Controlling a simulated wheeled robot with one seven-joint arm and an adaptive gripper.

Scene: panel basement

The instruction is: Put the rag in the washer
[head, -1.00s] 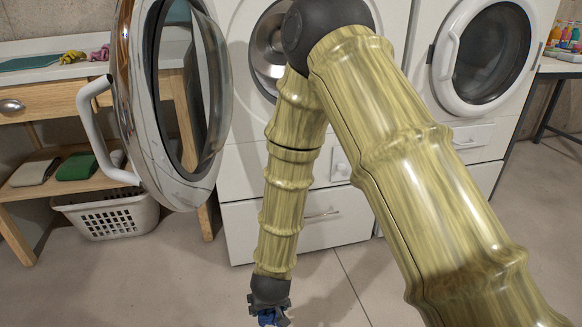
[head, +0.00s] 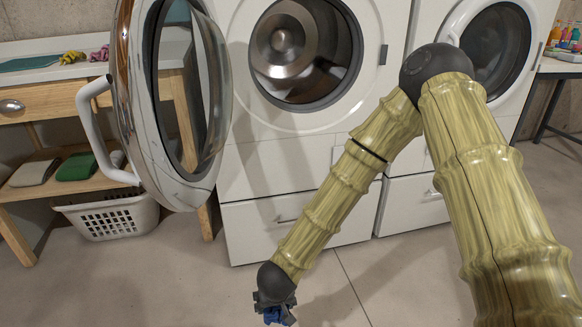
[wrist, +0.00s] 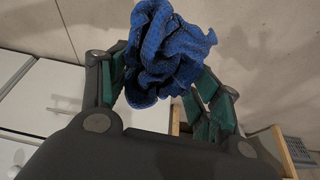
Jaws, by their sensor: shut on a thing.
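The blue crumpled rag (wrist: 165,50) is between the fingers of my gripper in the wrist view, and my gripper (wrist: 160,85) is shut on it. In the head view my gripper (head: 274,300) is low at the bottom, in front of the washer, with a bit of the blue rag (head: 272,315) showing below it. The washer (head: 300,150) is white, and its round drum opening (head: 322,60) is uncovered. Its door (head: 165,150) is swung wide open to the left. The rag is outside the washer, below the level of the opening.
A second machine (head: 485,55) with a closed round door stands at the right. A wooden table (head: 45,100) with cloths on its shelf and a white basket (head: 108,215) are at the left. The floor in front is clear.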

